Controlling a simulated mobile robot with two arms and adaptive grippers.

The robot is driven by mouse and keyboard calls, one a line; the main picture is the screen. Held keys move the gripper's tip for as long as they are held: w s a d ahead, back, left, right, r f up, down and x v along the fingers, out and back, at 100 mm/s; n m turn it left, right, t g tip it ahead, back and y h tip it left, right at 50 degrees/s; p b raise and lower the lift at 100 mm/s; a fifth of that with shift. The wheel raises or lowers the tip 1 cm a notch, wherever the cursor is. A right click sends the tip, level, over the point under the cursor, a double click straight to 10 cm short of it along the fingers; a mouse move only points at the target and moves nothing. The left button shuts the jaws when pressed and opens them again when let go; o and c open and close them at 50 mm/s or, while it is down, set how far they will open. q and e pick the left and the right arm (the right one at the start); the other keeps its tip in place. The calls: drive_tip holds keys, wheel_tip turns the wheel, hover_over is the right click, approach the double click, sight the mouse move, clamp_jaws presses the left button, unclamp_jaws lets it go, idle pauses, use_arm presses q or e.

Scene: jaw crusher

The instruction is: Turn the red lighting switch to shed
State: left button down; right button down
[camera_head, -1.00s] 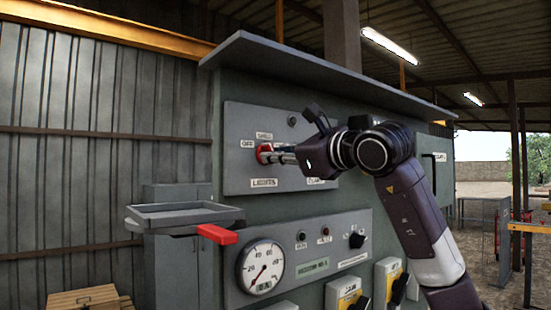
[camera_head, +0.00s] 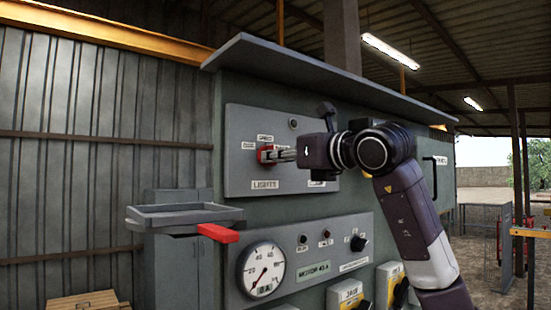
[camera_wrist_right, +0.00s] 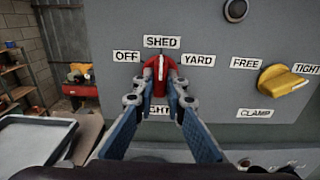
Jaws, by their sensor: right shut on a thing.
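The red lighting switch (camera_head: 266,154) is on the upper grey panel, above the LIGHTS label. In the right wrist view the red knob (camera_wrist_right: 155,70) sits between the labels OFF, SHED and YARD, and its white line points up at SHED. My right gripper (camera_head: 272,155) is shut on the knob from the front. In the wrist view its fingertips (camera_wrist_right: 157,84) close on the knob's two sides and hide its lower part and some of the LIGHTS label. My left gripper is not in view.
A yellow clamp knob (camera_wrist_right: 282,81) is right of the switch. A lower panel has a round gauge (camera_head: 263,270) and a black knob (camera_head: 358,242). A roof edge (camera_head: 330,80) overhangs the panel.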

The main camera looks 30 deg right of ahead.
drive_tip(key=c, duration=2)
unclamp_jaws()
drive_tip(key=shift+o, duration=0.2)
drive_tip(key=s+d, duration=0.1)
drive_tip(key=s, duration=1.1)
drive_tip(key=shift+f, duration=0.1)
